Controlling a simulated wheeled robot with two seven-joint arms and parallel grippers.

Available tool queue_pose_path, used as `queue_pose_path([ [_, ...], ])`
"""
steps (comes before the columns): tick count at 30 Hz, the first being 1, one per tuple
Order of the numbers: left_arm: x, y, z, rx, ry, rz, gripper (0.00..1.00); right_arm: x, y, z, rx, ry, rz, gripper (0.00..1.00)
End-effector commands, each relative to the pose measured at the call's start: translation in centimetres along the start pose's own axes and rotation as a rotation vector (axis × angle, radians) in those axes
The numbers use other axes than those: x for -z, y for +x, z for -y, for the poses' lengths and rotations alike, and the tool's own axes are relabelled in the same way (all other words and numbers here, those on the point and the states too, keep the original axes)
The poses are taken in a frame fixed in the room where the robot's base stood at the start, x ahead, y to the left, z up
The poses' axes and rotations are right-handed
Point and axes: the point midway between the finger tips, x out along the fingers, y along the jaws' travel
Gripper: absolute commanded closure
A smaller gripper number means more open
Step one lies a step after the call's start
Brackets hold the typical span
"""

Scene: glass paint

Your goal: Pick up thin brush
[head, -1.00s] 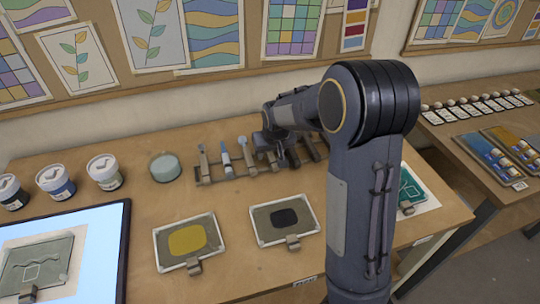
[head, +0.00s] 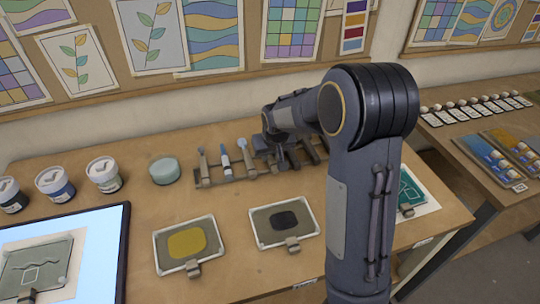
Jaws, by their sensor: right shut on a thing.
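My right gripper (head: 284,158) reaches down over the right part of the tool rack (head: 234,178) on the wooden table. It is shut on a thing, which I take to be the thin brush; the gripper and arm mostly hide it. Several other tools lean side by side in the rack's left part: a grey-handled one (head: 203,162), a blue and white one (head: 226,161) and a light one (head: 246,158). My left gripper is not in view.
A round pale green pot (head: 164,171) and several lidded paint jars (head: 104,175) stand left of the rack. Trays with yellow (head: 187,243) and black (head: 284,220) paint lie in front. A screen (head: 62,262) fills the lower left. My right arm hides part of the table's right side.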

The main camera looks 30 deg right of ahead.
Motion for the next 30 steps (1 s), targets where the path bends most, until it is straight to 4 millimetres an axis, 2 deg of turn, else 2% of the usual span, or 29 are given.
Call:
queue_pose_path([
  [5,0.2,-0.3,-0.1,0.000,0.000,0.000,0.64,0.6,-1.1,0.1,0.002,0.000,-0.004,1.00],
  [10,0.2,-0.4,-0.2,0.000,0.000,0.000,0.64,1.6,-3.6,0.1,0.003,0.000,-0.007,1.00],
  [19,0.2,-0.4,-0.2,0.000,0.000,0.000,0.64,-0.8,-11.1,1.6,0.009,-0.004,-0.007,1.00],
  [24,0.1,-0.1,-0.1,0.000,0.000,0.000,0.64,-3.7,-13.8,2.5,0.009,-0.004,-0.004,1.00],
  [30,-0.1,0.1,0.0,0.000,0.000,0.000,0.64,-6.0,-16.2,3.3,0.004,-0.002,-0.004,1.00],
])
